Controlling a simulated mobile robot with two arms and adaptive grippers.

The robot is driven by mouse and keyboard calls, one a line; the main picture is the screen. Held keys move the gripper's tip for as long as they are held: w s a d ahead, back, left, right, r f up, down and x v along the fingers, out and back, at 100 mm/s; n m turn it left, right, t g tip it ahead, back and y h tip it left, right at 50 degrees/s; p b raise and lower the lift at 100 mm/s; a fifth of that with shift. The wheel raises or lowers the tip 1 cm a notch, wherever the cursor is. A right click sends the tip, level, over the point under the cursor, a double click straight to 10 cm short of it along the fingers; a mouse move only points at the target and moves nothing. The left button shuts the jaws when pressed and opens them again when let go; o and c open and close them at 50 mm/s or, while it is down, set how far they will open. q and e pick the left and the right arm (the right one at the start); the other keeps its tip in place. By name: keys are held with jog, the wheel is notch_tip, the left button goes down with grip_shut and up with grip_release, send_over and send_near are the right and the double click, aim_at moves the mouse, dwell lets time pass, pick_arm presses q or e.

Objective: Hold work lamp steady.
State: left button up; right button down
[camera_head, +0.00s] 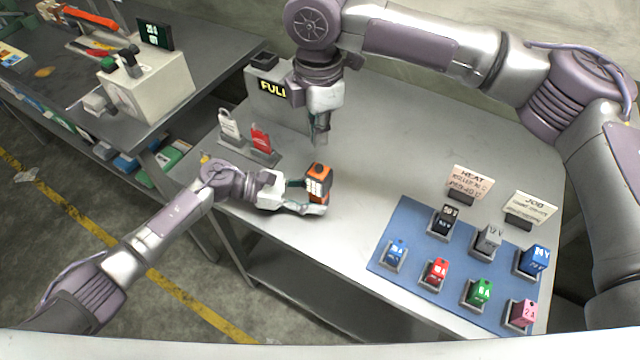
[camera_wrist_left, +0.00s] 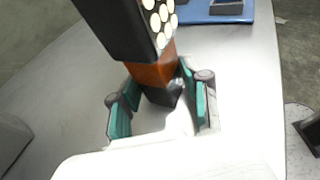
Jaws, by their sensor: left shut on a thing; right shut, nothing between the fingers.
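The work lamp (camera_head: 319,180) is orange and black with a panel of round white lights. It stands near the left front part of the grey table. My left gripper (camera_head: 310,200) is shut on its lower part, with a finger on each side. In the left wrist view the lamp (camera_wrist_left: 150,70) rises between the teal-padded fingers of the left gripper (camera_wrist_left: 160,105), its white lights at the top. My right gripper (camera_head: 321,135) points down above the table behind the lamp, shut and empty, apart from it.
A blue mat (camera_head: 405,225) at the right bears several coloured blocks in holders. Signs reading HEAT (camera_head: 470,182) and JOB (camera_head: 530,206) stand behind it. A box marked FULL (camera_head: 275,95) and white and red tags (camera_head: 261,140) stand at the left. The table's middle is clear.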

aim_at(321, 169)
jog(key=shift+f, duration=0.1)
dwell(0.5)
jog(key=shift+s+a+f+m+t+y, duration=0.3)
jog(key=shift+a+f+t+y, duration=0.1)
jog(key=shift+t+y, duration=0.15)
jog(key=shift+a+m+t+y, duration=0.2)
jog(key=shift+m+t+y, duration=0.25)
jog(key=shift+y, duration=0.1)
jog(key=shift+r+m+t+y, duration=0.35)
jog(key=shift+t+y, duration=0.15)
jog(key=shift+y, duration=0.1)
notch_tip(321, 169, up, 4)
jog(key=d+m+t+y, duration=0.2)
jog(key=m+t+y, duration=0.1)
jog(key=t, duration=0.1)
jog(key=shift+a+f, duration=0.15)
jog(key=shift+f, duration=2)
jog(key=shift+a+f, duration=0.1)
jog(key=shift+f, duration=2.05)
jog(key=shift+f, duration=0.1)
jog(key=shift+f, duration=0.35)
